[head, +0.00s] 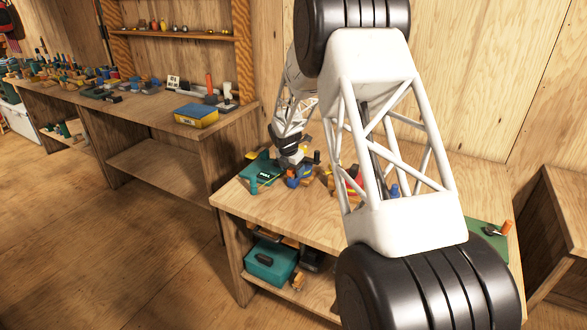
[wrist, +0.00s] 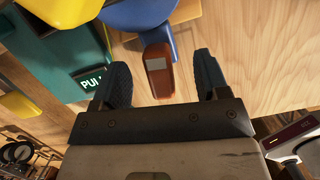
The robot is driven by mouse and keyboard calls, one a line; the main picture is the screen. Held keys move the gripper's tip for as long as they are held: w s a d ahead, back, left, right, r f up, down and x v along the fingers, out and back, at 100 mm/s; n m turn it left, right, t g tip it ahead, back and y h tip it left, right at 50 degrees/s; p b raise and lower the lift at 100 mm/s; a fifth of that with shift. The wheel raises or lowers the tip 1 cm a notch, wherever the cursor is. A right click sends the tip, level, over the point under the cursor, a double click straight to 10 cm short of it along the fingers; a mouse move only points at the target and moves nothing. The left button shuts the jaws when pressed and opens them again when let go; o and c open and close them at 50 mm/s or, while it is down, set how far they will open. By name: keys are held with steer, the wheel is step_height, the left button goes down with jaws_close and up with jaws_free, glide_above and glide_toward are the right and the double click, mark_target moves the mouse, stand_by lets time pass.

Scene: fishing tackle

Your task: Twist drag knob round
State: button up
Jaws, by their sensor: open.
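In the wrist view my gripper (wrist: 160,62) is open, with one dark finger on each side of a reddish-brown piece (wrist: 158,80) with a grey patch. Gaps show between this piece and both fingers. A blue rounded part (wrist: 140,14) with a yellow part (wrist: 62,10) beside it lies just beyond the fingertips. I cannot tell which of these is the drag knob. In the head view my gripper (head: 290,160) is low over the near workbench, above a blue object (head: 298,180); my arm hides much of the bench.
A teal case (wrist: 88,80) with white lettering lies left of the fingers; it also shows in the head view (head: 262,172). Bare workbench top (head: 290,212) lies in front. A long bench (head: 150,108) with tackle and a yellow-blue box (head: 196,116) stands at left.

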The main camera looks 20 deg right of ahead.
steer(key=shift+w+d+v, duration=0.15)
steer(key=shift+d+v, duration=0.05)
steer(key=shift+v, duration=0.8)
steer(key=shift+w+d+v, duration=0.15)
steer(key=shift+d+v, duration=0.05)
steer(key=shift+v, duration=0.85)
steer(key=shift+w+d+v, duration=0.1)
steer(key=shift+d+v, duration=0.1)
steer(key=shift+v, duration=0.8)
steer(key=shift+r, duration=0.2)
steer(key=shift+c, duration=0.3)
steer(key=shift+c, duration=1.3)
steer(key=shift+m, duration=0.4)
